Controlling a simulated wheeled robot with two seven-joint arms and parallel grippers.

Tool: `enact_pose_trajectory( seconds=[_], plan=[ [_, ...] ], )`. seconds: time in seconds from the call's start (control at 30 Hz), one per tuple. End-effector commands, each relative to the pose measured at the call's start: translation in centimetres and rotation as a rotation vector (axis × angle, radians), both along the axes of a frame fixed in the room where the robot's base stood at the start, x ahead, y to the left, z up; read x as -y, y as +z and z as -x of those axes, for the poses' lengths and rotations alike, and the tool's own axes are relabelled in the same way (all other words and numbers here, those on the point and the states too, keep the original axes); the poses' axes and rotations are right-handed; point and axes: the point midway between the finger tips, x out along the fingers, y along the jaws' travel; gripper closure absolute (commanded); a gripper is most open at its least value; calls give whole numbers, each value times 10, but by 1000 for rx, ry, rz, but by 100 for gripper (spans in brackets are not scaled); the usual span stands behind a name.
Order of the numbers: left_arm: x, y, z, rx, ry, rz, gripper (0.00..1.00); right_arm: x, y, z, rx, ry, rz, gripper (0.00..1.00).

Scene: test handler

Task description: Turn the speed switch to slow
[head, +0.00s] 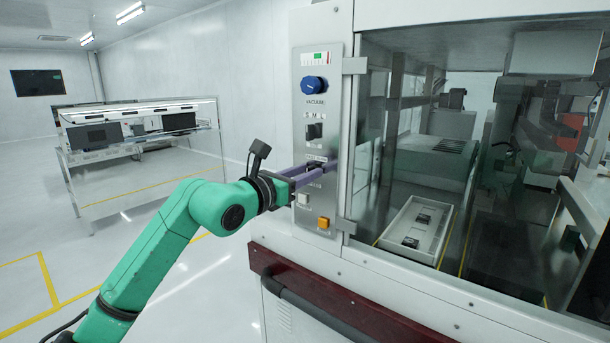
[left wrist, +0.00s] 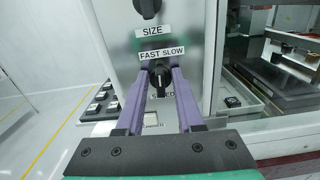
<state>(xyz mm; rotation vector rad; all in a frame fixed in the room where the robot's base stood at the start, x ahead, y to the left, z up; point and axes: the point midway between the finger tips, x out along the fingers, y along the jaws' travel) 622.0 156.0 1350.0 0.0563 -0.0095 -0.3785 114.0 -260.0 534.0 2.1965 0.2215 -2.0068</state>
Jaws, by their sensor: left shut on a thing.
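The speed switch is a black knob (left wrist: 160,77) under a "FAST SLOW" label (left wrist: 162,53) in the left wrist view. A label below it is partly covered. My left gripper (left wrist: 161,72) has its two purple fingers on either side of the knob, shut on it. In the head view my left gripper (head: 320,167) reaches the grey control panel (head: 337,120) from the left, and its fingers mostly hide the switch. I cannot tell surely which way the knob points. My right gripper is in neither view.
Above the speed switch sit the black size switch (head: 314,131) and the blue vacuum knob (head: 314,85). Below are a white button (head: 303,199) and an orange button (head: 323,223). A glass-fronted chamber with a white tray (head: 417,228) stands to the right. The floor at left is open.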

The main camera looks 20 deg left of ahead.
Motion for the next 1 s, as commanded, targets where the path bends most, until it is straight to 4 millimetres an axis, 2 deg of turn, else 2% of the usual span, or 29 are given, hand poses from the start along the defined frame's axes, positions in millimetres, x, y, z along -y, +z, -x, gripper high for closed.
enact_pose_trajectory(
  seconds=[0.5, 1.0],
  plan=[
    [3, -3, 2, 151, 1, -368, 100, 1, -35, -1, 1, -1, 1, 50],
    [6, -3, 3, 310, 0, -771, 100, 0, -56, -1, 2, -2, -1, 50]
  ],
)
